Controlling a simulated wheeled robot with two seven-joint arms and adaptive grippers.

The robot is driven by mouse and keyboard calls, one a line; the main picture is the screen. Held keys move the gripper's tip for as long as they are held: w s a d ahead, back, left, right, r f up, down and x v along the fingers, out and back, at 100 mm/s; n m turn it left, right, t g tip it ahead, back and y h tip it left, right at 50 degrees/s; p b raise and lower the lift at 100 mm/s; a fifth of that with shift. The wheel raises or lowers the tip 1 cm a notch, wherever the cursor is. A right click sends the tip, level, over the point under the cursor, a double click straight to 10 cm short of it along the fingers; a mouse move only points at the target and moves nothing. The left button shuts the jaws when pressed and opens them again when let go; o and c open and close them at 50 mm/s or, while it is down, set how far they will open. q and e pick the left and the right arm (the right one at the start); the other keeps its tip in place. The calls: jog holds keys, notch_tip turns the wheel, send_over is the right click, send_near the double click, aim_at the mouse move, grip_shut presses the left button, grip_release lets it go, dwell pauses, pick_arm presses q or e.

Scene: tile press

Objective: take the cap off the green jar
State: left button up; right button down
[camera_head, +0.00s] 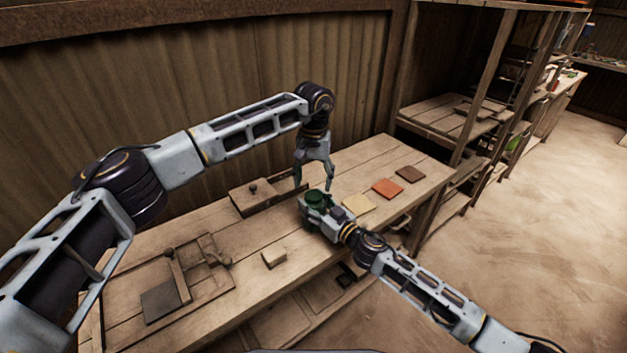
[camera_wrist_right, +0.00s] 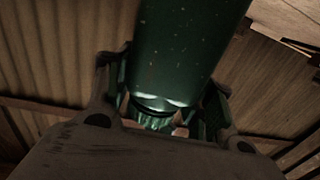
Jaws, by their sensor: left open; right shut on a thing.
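The green jar (camera_head: 317,196) is at the middle of the workbench in the head view. My right gripper (camera_head: 316,209) reaches it from the lower right and is shut on it. In the right wrist view the jar (camera_wrist_right: 185,45) is a large dark green cylinder between the fingers of the right gripper (camera_wrist_right: 165,108), with a narrower glossy green part at its lower end. I cannot clearly tell the cap from the jar. My left gripper (camera_head: 313,184) points down over the jar, open, with its fingers spread; whether they touch it I cannot tell.
Yellow (camera_head: 358,204), orange (camera_head: 387,188) and brown (camera_head: 410,174) tiles lie right of the jar on the workbench (camera_head: 235,285). A wooden box with a knob (camera_head: 253,197) stands behind left. A small block (camera_head: 274,258) and a wooden press with a dark tile (camera_head: 165,300) lie nearer left.

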jog(key=c, duration=0.5)
grip_release()
jog(key=shift+s, duration=0.1)
jog(key=v, duration=1.1)
jog(key=shift+s+d, duration=0.3)
dwell(0.4)
